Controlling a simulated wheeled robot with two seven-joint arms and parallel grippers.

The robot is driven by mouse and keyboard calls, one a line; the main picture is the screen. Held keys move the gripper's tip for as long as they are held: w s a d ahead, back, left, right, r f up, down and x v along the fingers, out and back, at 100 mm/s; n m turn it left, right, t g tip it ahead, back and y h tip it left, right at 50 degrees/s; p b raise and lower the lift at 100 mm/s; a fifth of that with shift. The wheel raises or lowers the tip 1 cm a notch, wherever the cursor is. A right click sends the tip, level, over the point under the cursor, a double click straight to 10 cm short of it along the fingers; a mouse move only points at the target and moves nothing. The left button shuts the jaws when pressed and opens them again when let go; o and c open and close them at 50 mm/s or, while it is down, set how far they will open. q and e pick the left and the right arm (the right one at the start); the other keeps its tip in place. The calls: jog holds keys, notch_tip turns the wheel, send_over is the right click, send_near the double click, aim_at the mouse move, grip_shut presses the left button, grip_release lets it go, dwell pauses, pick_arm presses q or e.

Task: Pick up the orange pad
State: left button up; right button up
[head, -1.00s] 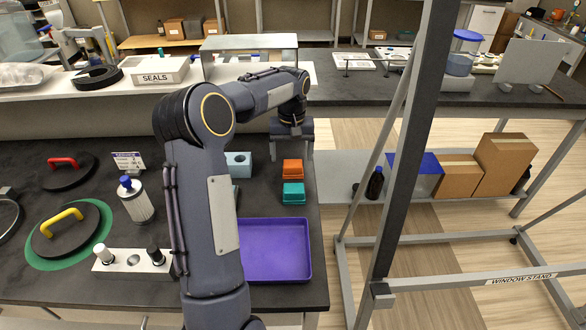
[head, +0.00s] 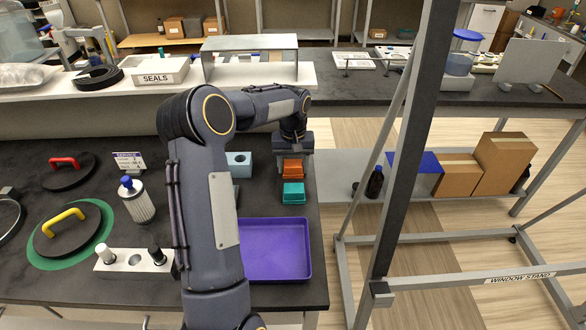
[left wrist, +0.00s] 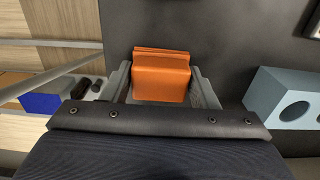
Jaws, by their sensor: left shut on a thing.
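The orange pad (head: 292,169) is a small block near the right edge of the dark bench, just behind a teal pad (head: 293,193). My left gripper (head: 293,156) is lowered over the orange pad from behind. In the left wrist view the orange pad (left wrist: 162,76) sits between the two grey fingers (left wrist: 162,88), which are shut on it. I cannot tell whether it is clear of the bench. My right gripper is not in view.
A purple tray (head: 275,250) lies in front of the teal pad. A light blue block with a hole (head: 238,164) stands to the left, and shows in the left wrist view (left wrist: 288,98). A dark upright post (head: 420,130) of the window stand rises to the right.

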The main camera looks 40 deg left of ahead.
pick_arm(q)
jog(key=shift+r, duration=0.15)
jog(key=shift+r, duration=0.65)
jog(key=s+r+b, duration=0.3)
jog(key=s+r, duration=0.8)
jog(key=s, duration=0.3)
jog(key=shift+r, duration=0.2)
